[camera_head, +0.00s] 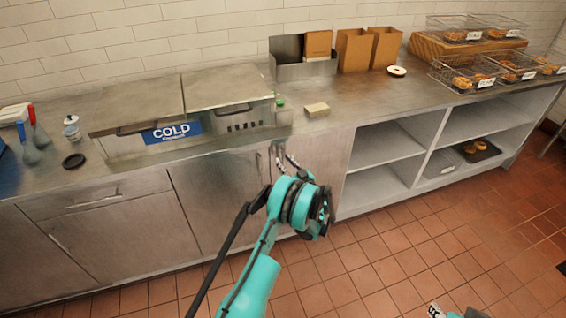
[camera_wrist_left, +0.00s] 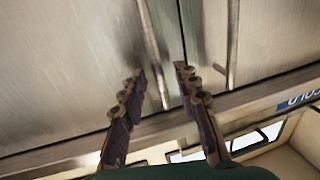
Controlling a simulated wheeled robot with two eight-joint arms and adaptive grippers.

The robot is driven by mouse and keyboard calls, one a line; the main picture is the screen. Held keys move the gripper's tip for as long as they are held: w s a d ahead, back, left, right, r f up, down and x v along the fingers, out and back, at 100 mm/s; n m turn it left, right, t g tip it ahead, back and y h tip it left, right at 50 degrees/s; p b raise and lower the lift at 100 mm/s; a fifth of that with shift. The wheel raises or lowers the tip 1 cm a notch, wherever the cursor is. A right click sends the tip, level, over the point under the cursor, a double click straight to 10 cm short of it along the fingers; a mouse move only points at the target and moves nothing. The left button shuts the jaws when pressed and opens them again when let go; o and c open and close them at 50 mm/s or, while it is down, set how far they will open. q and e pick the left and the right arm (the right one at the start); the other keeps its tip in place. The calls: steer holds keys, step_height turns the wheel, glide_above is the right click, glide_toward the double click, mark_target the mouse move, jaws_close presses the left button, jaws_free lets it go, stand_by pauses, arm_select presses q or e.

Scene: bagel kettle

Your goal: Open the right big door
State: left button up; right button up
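The right big door (camera_head: 318,178) is a grey metal cabinet door under the counter, and it looks shut. It also shows on the left side of the wrist view (camera_wrist_left: 60,70). My left gripper (camera_head: 281,158) is in front of its left edge, fingers pointing at the door. In the left wrist view the gripper (camera_wrist_left: 161,72) is open, and the right door's bar handle (camera_wrist_left: 153,55) appears between the two fingers. Contact cannot be told. The neighbouring door's handle (camera_wrist_left: 232,45) lies outside the fingers. My right gripper (camera_head: 437,311) is only partly in view at the bottom edge.
The left big door (camera_head: 212,195) is shut beside it. Above is the counter with a COLD bin (camera_head: 172,132) and a small tan block (camera_head: 317,110). Open shelves (camera_head: 385,150) stand to the right, with a dark tray (camera_head: 478,151). The tiled floor in front is clear.

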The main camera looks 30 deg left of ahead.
arm_select(q)
steer(key=shift+x, duration=0.9)
jaws_close()
